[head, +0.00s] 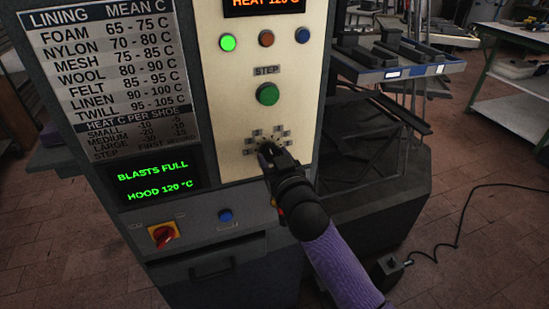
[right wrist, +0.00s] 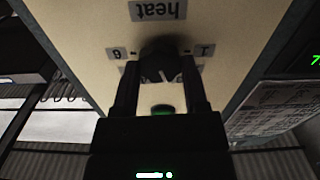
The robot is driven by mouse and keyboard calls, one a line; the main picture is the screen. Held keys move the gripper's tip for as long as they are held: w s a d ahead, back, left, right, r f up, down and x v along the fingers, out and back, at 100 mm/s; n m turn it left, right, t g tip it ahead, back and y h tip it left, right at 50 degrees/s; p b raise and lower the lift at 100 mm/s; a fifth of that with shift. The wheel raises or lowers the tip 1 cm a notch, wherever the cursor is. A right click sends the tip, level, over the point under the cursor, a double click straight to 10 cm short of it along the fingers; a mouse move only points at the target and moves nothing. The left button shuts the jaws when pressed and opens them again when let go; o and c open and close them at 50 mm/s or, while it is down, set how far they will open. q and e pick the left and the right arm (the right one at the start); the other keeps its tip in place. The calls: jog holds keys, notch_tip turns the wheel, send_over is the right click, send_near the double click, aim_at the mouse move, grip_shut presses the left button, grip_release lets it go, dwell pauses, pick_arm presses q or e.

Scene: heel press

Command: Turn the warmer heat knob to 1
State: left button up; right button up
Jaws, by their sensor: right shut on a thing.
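The warmer heat knob (right wrist: 160,58) is a dark round knob on the cream panel, under an upside-down "heat" label (right wrist: 158,10) in the right wrist view. Small number plates surround it, with a "1" plate (right wrist: 204,50) on the right and another plate (right wrist: 117,53) on the left. A pale mark shows on the knob's lower side; its exact setting is hard to read. My right gripper (right wrist: 160,82) is shut on the knob, one finger on each side. In the head view my right gripper (head: 266,150) covers most of the knob. My left gripper is out of view.
Above the knob are a green STEP button (head: 267,94) and three small round lights or buttons. A lining chart (head: 118,80) and a green-text display (head: 155,182) are on the left. A red-yellow switch (head: 163,235) sits below. A tool tray (head: 400,70) stands to the right.

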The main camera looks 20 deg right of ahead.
grip_shut()
